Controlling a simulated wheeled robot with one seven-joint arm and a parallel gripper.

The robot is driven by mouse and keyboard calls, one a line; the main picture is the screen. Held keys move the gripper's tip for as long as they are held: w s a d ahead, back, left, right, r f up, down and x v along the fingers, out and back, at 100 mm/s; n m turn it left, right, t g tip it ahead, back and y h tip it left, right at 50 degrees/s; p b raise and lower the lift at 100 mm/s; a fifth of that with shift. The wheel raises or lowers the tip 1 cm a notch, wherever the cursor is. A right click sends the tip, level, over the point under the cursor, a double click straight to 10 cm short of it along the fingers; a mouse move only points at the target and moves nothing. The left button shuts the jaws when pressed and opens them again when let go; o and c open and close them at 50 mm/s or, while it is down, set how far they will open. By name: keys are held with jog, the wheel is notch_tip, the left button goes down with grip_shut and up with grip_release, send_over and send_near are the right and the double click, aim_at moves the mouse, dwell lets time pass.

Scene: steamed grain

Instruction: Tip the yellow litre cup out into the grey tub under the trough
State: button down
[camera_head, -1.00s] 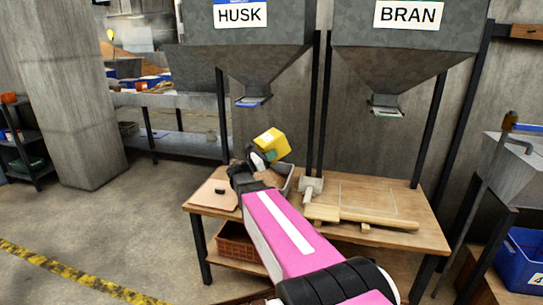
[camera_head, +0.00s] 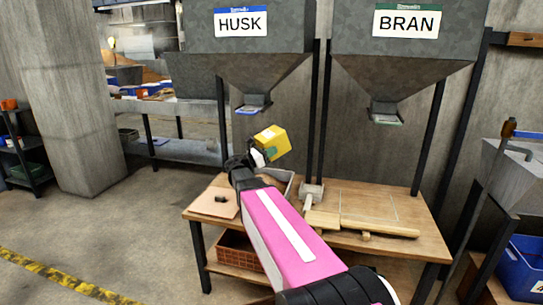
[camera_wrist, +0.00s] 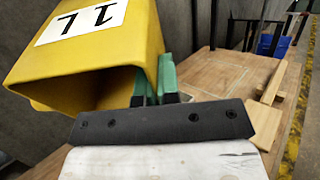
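The yellow litre cup (camera_head: 273,139) is up in the air above the left part of the wooden bench, below the husk hopper. My gripper (camera_head: 259,157) is shut on it. In the wrist view the cup (camera_wrist: 110,60) lies on its side with its "1L" label upside down and its dark mouth facing the camera. Green parts (camera_wrist: 160,80) show at the grip; how much of the handle is held is hidden. A grey tub (camera_head: 287,187) on the bench is partly hidden behind my arm. A grey metal trough (camera_head: 505,175) stands at the right; no grey tub shows under it.
A blue crate (camera_head: 522,265) is below the trough. The bench (camera_head: 410,215) carries a mallet (camera_head: 312,193), a wooden paddle (camera_head: 370,229) and a pinkish board (camera_head: 212,203). Hopper legs stand behind it. Open floor (camera_head: 130,240) is at the left.

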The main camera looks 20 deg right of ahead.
jog(key=y, duration=0.3)
jog(key=shift+r+g+y, duration=0.3)
jog(key=shift+r+y, duration=0.05)
jog(key=shift+y, duration=0.05)
jog(key=y, duration=0.3)
jog(key=shift+r, duration=0.1)
jog(key=y, duration=0.2)
jog(key=g+y, duration=0.1)
jog(key=y, duration=0.1)
jog(key=shift+r, duration=0.35)
jog(key=y, duration=0.3)
jog(key=shift+r+g+y, duration=0.15)
jog(key=shift+g+y, duration=0.15)
jog(key=shift+y, duration=0.1)
jog(key=shift+d+r+y, duration=0.1)
jog(key=shift+r+y, duration=0.1)
jog(key=shift+y, duration=0.7)
jog(key=g+y, duration=0.1)
jog(key=y, duration=0.3)
jog(key=shift+r, duration=0.2)
jog(key=shift+r+y, duration=0.1)
jog(key=shift+y, duration=0.8)
